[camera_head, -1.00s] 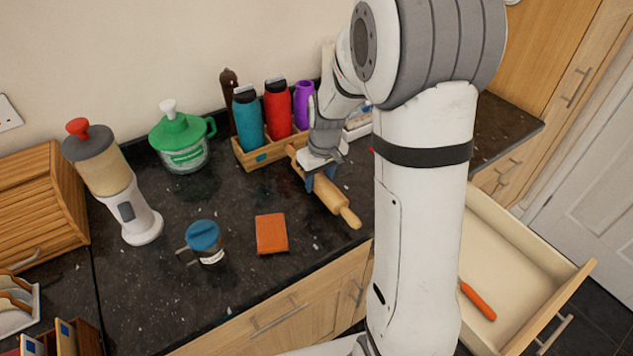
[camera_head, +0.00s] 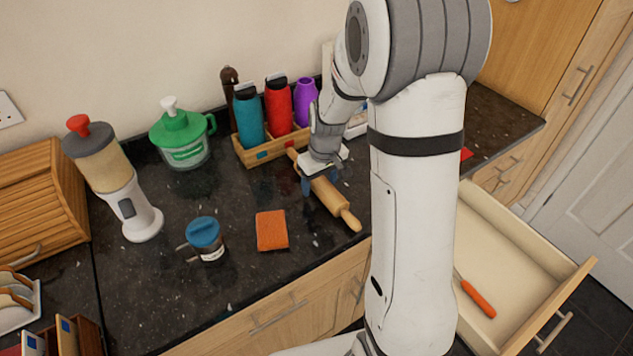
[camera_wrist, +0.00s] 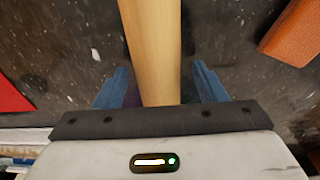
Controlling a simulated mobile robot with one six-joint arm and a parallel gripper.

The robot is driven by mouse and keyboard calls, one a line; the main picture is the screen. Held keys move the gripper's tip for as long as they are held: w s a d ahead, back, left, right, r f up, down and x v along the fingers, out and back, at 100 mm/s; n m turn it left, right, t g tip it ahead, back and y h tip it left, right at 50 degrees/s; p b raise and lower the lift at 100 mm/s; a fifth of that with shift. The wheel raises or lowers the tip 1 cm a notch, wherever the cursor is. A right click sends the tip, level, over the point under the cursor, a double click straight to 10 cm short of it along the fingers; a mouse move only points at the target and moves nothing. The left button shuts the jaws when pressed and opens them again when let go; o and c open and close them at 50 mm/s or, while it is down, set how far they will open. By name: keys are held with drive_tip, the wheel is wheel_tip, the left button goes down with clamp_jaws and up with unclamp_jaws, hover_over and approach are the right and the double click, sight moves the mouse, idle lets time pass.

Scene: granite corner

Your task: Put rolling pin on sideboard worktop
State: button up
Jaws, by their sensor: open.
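The wooden rolling pin (camera_head: 330,197) lies on the dark speckled worktop (camera_head: 190,275), running from the bottle crate toward the front edge. My gripper (camera_head: 318,180) is over the pin's middle and back part, with its fingers pointing down. In the wrist view the rolling pin (camera_wrist: 152,50) runs between the two blue fingers of my gripper (camera_wrist: 158,88), with a gap on each side. The gripper is open. Part of the pin is hidden by the gripper.
A wooden crate (camera_head: 262,152) with several bottles stands just behind the pin. An orange block (camera_head: 271,230) and a blue-lidded mug (camera_head: 205,238) are to the left. An open drawer (camera_head: 515,240) holding an orange-handled tool (camera_head: 478,298) juts out at the right.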

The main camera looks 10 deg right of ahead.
sight(324, 184)
wheel_tip(324, 184, up, 12)
drive_tip(key=s, duration=0.1)
drive_tip(key=s+a+r+m+t, duration=0.1)
drive_tip(key=s+r+m, duration=0.2)
drive_tip(key=s, duration=1.7)
drive_tip(key=shift+m+t, duration=0.3)
drive_tip(key=shift+c, duration=0.4)
